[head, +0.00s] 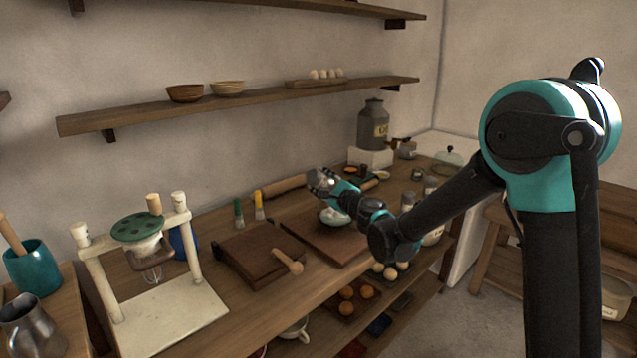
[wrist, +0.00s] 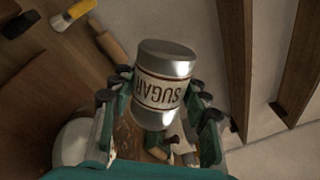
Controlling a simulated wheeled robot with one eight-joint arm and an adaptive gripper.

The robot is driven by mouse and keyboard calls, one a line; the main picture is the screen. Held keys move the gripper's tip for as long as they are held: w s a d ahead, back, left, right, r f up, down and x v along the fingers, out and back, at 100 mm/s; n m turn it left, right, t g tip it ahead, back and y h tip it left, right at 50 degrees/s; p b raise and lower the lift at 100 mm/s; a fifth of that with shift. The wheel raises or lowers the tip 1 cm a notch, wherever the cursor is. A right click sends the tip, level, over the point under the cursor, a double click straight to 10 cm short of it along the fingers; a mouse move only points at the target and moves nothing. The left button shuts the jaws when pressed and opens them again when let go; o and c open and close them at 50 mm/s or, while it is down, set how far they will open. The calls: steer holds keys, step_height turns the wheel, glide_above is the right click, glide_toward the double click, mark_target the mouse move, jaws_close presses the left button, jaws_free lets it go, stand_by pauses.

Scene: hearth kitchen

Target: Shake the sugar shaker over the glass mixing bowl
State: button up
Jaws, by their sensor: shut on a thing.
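My gripper (head: 334,184) is shut on the sugar shaker (wrist: 163,85), a metal cylinder with a white SUGAR label. In the wrist view the shaker sits between both fingers and its lettering is upside down. In the head view the shaker (head: 319,179) is a small shiny shape at the end of my arm, above the worktop; its exact tilt is hard to tell. A pale bowl (head: 334,216), likely the glass mixing bowl, stands on a brown board just below my gripper, partly hidden by it. A pale round shape (wrist: 72,143) shows at lower left in the wrist view.
Two brushes and a rolling pin (head: 283,187) lie behind. A white stand (head: 178,308) is at the left. A grey canister (head: 372,127) stands at the back.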

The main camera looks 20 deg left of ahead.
steer(key=shift+w+v, duration=0.2)
steer(key=shift+v, duration=1.2)
steer(key=shift+s+a, duration=0.2)
steer(key=shift+s, duration=0.25)
steer(key=shift+w+d, duration=0.35)
steer(key=shift+w, duration=0.2)
